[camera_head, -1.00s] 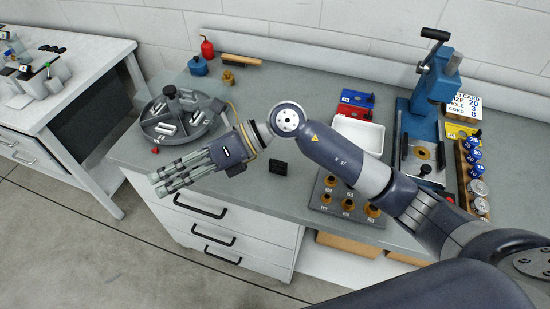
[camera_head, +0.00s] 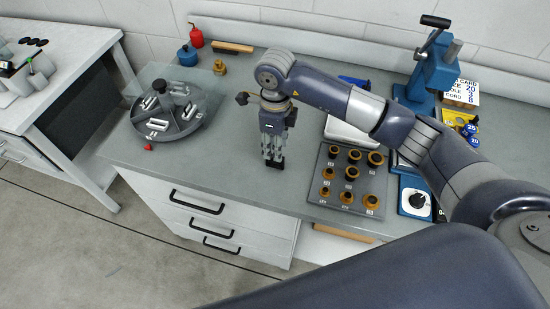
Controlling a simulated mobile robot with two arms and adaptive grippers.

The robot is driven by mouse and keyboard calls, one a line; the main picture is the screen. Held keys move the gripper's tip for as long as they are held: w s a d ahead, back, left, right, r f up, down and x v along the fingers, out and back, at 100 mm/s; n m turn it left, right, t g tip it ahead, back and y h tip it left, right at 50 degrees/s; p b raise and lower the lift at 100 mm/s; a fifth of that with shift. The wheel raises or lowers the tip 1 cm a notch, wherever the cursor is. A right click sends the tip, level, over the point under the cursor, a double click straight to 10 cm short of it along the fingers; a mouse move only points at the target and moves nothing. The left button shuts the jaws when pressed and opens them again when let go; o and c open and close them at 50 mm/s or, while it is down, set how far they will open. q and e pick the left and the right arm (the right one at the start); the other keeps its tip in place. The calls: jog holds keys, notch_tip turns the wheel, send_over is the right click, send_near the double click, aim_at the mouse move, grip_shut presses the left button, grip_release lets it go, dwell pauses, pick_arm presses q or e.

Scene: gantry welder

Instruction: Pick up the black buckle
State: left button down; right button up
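My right gripper (camera_head: 273,158) points down over the grey worktop, with its fingertips at or just above the surface. The small black buckle (camera_head: 275,163) shows as a dark shape right at the fingertips, mostly covered by the fingers. I cannot tell whether the fingers are closed on it or only stand around it. My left gripper is not in view.
A round grey divided tray (camera_head: 188,125) with metal pieces stands left of the gripper. A dark plate (camera_head: 325,195) with several brass fittings lies close on the right, before a white tray (camera_head: 345,133). A blue press (camera_head: 430,75) stands behind. The worktop's front strip is clear.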

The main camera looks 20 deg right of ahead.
aim_at(273, 164)
jog(key=shift+f+p, duration=0.3)
notch_tip(273, 164, down, 4)
jog(key=shift+r+p, duration=0.2)
jog(key=shift+p, duration=0.7)
jog(key=shift+f, duration=0.55)
grip_shut()
